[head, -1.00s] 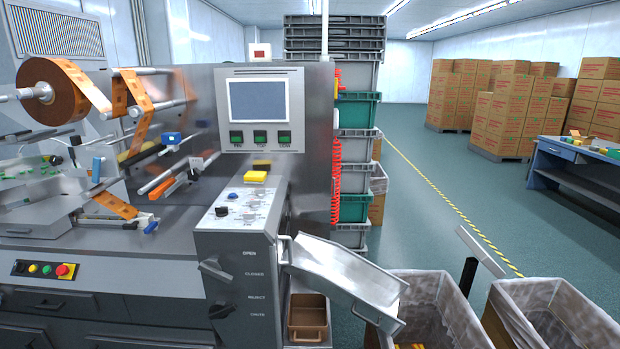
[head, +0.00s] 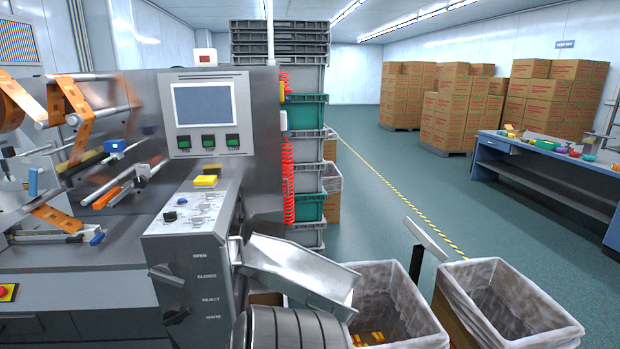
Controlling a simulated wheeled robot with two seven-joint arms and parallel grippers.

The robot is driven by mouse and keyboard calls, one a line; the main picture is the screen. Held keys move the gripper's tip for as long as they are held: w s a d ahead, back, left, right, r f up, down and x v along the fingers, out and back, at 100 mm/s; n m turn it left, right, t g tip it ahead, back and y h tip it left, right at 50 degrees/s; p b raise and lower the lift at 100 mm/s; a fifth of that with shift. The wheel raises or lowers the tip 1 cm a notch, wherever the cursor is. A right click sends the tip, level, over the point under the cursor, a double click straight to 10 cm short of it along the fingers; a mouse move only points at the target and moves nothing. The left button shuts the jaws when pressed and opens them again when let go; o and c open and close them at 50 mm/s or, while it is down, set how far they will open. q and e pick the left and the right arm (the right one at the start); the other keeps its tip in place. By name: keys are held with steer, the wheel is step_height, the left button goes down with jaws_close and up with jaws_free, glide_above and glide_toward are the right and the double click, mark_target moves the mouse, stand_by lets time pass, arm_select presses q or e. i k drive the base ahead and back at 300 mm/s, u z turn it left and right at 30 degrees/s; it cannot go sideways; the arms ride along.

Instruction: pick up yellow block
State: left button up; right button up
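A small yellow block (head: 205,181) sits on top of the machine's control ledge, below the panel with the screen and green buttons. Its top is yellow and nothing covers it. Neither of my grippers shows in the head view. A grey ribbed rounded part, apparently of my own arm, stands at the bottom centre, well below and right of the block.
The wrapping machine (head: 255,125) fills the left side. A metal chute (head: 300,270) slopes toward a lined bin (head: 405,310), with another lined bin (head: 515,305) beside it. A blue workbench (head: 550,160) with several small coloured items stands at the right.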

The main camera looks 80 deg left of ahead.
mark_target(200, 181)
steer(key=z, duration=0.15)
steer(key=k, duration=0.9)
steer(key=u, duration=2.5)
